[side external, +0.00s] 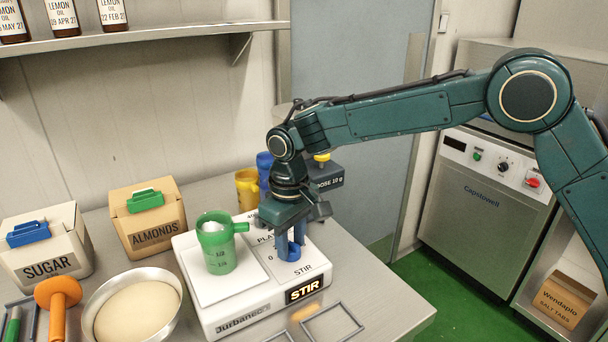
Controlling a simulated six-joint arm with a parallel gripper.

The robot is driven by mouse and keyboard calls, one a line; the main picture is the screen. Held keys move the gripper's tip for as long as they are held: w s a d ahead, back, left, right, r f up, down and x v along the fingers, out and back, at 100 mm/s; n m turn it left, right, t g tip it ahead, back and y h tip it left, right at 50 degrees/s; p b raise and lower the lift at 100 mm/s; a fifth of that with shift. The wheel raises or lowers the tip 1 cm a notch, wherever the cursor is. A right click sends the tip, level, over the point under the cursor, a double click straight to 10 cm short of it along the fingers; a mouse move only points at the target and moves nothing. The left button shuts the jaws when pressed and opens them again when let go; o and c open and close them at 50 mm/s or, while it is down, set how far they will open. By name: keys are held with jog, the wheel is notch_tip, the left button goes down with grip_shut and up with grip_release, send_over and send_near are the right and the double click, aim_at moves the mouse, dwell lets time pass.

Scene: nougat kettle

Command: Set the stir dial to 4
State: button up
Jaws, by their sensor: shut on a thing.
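The stir dial (289,255) is a blue knob on the white top of the stirring hotplate (238,314), beside the printed word STIR. My gripper (291,243) points down from above and is shut on the dial, its fingers on either side. The fingers cover much of the dial and its scale, so I cannot read its setting. A lit STIR display (304,289) glows on the front face. A green measuring cup (217,255) with white contents stands on the plate to the left.
Blue and yellow cups (247,190) and a dark dispenser (325,176) stand close behind. A steel bowl of pale dough (130,312), an almonds box (148,222) and a sugar box (45,250) are on the left. Wire frames (332,322) lie in front.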

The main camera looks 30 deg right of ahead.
aim_at(291, 243)
jog(key=m, duration=0.4)
jog(key=shift+r+m, duration=0.1)
jog(key=shift+m, duration=0.2)
jog(key=m, duration=0.3)
jog(key=shift+m, duration=0.3)
jog(key=o, duration=1)
notch_tip(291, 243, up, 14)
jog(key=shift+f, duration=0.1)
